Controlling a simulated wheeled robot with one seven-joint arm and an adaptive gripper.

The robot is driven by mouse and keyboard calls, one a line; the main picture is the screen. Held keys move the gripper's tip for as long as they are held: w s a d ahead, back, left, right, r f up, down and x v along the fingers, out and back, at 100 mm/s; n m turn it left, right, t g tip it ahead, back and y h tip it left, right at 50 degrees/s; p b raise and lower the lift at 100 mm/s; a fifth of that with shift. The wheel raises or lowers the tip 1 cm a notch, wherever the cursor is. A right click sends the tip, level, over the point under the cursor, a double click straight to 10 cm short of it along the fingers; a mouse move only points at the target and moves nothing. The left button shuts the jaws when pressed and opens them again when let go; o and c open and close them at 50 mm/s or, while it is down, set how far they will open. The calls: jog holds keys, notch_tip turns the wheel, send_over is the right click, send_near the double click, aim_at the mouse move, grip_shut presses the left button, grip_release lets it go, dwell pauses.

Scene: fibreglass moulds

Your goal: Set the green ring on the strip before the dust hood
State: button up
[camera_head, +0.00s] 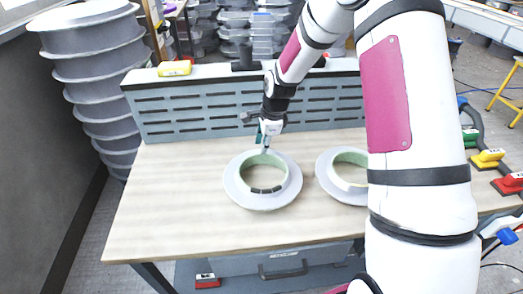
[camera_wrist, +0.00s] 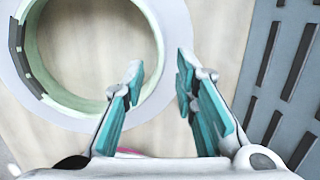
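A round grey ring with a pale green inner wall (camera_head: 240,190) lies on the table, with dark patches along its near inner edge; it also shows in the wrist view (camera_wrist: 182,30). A second grey ring with a pale green inside (camera_head: 330,172) lies to its right, partly hidden by my arm. My gripper (camera_head: 265,147) is at the first ring's far edge. In the wrist view its teal-padded fingers (camera_wrist: 158,78) are apart with nothing gripped, either side of the ring's rim; I cannot tell their height. The grey slotted dust hood (camera_head: 200,116) stands along the table's back; a strip of bare wood lies before it.
The wooden table (camera_head: 165,215) is clear at the left and front. A yellow block (camera_head: 174,68) sits on the hood's top. Stacked grey moulds (camera_head: 100,70) stand at the left. Tools with yellow and red ends lie at the far right.

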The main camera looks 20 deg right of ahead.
jog(key=s+a+r+n+t+h, duration=0.1)
jog(key=s+r+n, duration=0.5)
jog(key=r, duration=0.6)
jog(key=s+r+n, duration=0.3)
jog(key=s+r, duration=0.5)
jog(key=r, duration=0.3)
jog(key=s+r+n+t, duration=0.1)
jog(key=s+r+n, duration=0.1)
jog(key=s+n, duration=0.3)
jog(key=s+a+r+n+t, duration=0.1)
jog(key=s+r+n, duration=0.2)
jog(key=s, duration=1)
jog(key=n, duration=0.3)
jog(key=shift+s+a, duration=0.15)
jog(key=shift+s, duration=0.15)
